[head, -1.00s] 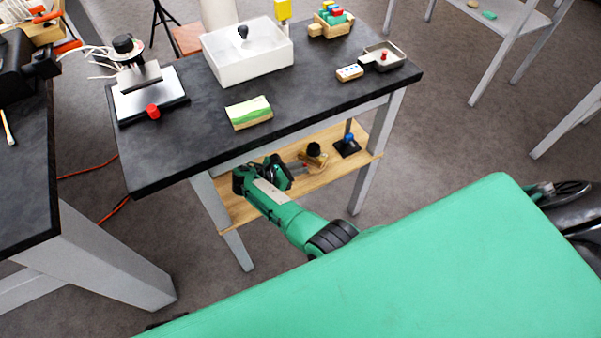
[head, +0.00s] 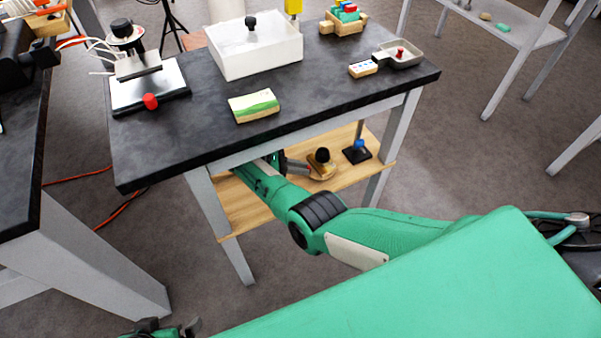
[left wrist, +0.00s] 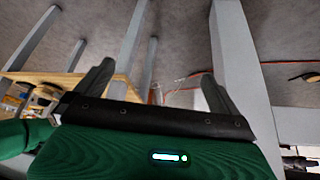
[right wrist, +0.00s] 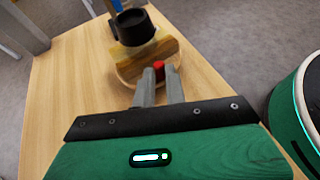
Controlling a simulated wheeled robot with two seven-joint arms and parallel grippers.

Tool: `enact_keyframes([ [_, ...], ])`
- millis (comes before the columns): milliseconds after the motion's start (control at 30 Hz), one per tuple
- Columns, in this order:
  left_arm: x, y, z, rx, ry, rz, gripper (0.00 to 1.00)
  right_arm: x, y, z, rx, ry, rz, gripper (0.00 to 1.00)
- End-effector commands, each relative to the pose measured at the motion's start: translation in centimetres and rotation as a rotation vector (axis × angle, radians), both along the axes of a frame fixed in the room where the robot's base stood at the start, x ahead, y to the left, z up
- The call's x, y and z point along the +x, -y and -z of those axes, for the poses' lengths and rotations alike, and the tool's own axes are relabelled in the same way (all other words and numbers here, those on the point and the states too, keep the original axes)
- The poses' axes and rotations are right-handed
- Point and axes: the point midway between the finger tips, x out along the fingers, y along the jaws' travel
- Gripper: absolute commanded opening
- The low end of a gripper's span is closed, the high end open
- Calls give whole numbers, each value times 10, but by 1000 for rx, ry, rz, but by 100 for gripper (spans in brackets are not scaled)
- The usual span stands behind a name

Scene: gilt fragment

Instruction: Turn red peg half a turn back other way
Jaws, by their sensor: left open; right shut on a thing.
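In the head view my right arm reaches under the dark table, and the round piece (head: 321,172) is on the lower shelf just beyond the gripper (head: 298,165). My left gripper (head: 168,328) is at the bottom edge of the head view, open and empty; its spread fingers also show in the left wrist view (left wrist: 155,85).
The tabletop (head: 200,140) above my right arm holds a white bin (head: 255,55), a red knob (head: 150,101) and a small pan (head: 404,60) with another red piece. Table legs flank the opening.

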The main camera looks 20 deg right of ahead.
Motion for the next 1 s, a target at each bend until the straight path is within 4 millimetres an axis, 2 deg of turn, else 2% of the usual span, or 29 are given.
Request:
enact_keyframes([
  [100, 12, 16, 11, -44, 96, 24, 100, 4, 2, 2, -3, 2, 38, 0],
  [300, 28, 42, 15, -117, 246, 52, 100, 8, 2, 1, -2, 3, 94, 0],
  [500, 36, 58, 14, -173, 351, 66, 100, 10, 3, 0, -4, 2, 134, 0],
  [1000, 41, 69, 12, -210, 420, 73, 100, 11, 3, -1, -3, 0, 162, 0],
])
